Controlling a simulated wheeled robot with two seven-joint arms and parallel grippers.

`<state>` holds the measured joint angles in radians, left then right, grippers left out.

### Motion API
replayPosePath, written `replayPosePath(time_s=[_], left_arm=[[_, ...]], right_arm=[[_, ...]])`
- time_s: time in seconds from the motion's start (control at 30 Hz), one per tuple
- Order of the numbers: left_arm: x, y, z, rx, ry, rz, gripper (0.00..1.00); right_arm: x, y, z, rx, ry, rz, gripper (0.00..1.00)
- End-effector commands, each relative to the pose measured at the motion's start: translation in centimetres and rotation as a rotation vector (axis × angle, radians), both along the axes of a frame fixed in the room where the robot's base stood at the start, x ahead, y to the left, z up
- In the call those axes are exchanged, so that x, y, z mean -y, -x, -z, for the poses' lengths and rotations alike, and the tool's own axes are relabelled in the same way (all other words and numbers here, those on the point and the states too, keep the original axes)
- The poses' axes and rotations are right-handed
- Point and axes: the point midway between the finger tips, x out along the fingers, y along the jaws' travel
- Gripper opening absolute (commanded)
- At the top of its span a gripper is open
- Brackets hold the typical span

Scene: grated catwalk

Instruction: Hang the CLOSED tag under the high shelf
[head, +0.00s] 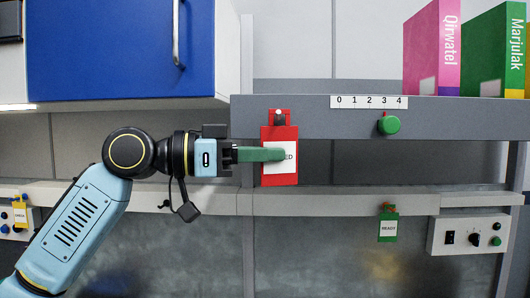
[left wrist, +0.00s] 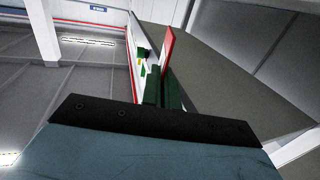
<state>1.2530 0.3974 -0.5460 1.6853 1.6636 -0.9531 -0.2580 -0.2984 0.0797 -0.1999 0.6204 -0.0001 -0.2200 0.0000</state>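The CLOSED tag (head: 280,178) is red with a white label, of which only "ED" shows. It is upright before the grey front of the high shelf (head: 345,118), its lower part below that front. A dark peg (head: 280,118) shows at the tag's narrow top; I cannot tell if the tag bears on it. My left gripper (head: 264,154) reaches in from the left, its green fingers across the label. In the left wrist view the red tag (left wrist: 168,48) stands edge-on between the fingers (left wrist: 162,92), which are closed on it. My right gripper is not in view.
A green knob (head: 388,125) sticks out of the shelf front, right of the tag. Binders (head: 428,50) stand on the shelf. A blue cabinet (head: 110,45) hangs above my left arm. A green READY tag (head: 388,228) hangs on the lower rail beside a control box (head: 470,232).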

Motion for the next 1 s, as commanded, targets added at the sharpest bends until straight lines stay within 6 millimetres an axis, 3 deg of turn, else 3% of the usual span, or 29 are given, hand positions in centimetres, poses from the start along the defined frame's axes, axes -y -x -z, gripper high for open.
replayPosePath(time_s=[0.27, 0.5, 0.8, 1.0], left_arm=[[0.0, 0.0, 0.0, 0.000, 0.000, 0.001, 0.00], [0.0, 0.0, 0.0, 0.000, 0.000, 0.000, 0.27], [-0.2, 0.1, 0.0, 0.000, 0.000, 0.000, 0.27], [-2.8, 0.7, 0.1, 0.001, 0.000, -0.004, 0.27]], right_arm=[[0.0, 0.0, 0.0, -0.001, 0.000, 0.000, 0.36], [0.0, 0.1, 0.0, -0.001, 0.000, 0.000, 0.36], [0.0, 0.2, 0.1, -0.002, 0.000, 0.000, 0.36], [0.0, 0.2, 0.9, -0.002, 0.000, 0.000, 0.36]])
